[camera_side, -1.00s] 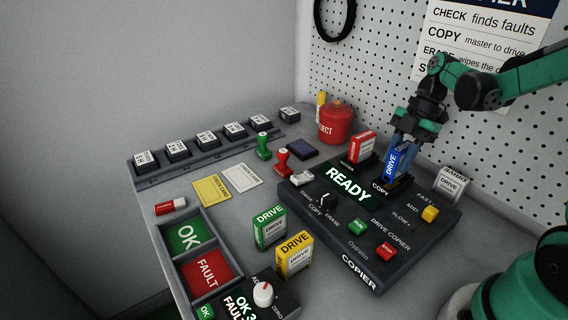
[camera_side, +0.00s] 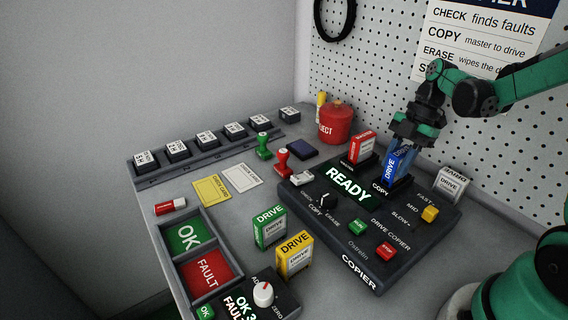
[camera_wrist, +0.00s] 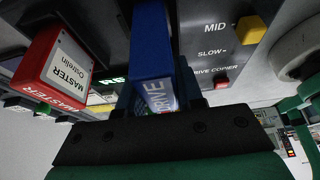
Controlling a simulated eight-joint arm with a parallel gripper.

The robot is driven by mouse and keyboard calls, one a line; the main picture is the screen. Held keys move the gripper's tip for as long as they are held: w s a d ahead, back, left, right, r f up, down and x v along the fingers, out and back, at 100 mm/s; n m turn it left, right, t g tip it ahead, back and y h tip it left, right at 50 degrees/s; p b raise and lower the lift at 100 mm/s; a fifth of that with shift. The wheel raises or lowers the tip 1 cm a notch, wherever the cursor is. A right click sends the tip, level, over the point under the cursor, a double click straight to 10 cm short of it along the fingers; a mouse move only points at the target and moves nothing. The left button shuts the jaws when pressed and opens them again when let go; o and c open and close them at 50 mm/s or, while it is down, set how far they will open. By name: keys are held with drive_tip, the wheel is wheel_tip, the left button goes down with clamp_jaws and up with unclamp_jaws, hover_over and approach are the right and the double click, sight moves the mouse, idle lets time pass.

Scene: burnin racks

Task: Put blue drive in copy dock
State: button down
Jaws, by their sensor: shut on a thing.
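The blue drive (camera_side: 394,167) stands upright at the copy dock (camera_side: 399,188) on the drive copier, behind the COPY label. Its lower end is at the dock slot; I cannot tell how deep it sits. My gripper (camera_side: 408,143) is above it, shut on its upper part. In the wrist view the blue drive (camera_wrist: 152,50) runs down from the gripper. The copier (camera_side: 352,225) shows READY on its screen.
The red master drive (camera_side: 362,147) stands in the slot just left of the blue drive. A white drive (camera_side: 452,184) stands at the right. Green (camera_side: 270,228) and yellow (camera_side: 294,255) drives stand in front of the copier.

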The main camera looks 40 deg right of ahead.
drive_tip(key=shift+f, duration=0.6)
idle(1.0)
drive_tip(key=shift+c, duration=0.5)
unclamp_jaws()
drive_tip(key=shift+r, duration=3.5)
drive_tip(key=shift+a+m+h, duration=0.3)
drive_tip(key=shift+a+m, duration=0.2)
drive_tip(key=shift+m, duration=0.1)
drive_tip(key=s+a+m+t+h, duration=0.1)
drive_tip(key=a+m+t+h, duration=0.3)
drive_tip(key=m, duration=1.2)
drive_tip(key=a+t, duration=0.3)
drive_tip(key=a, duration=0.2)
drive_tip(key=shift+s+a+m, duration=0.15)
drive_tip(key=shift+a+m, duration=0.25)
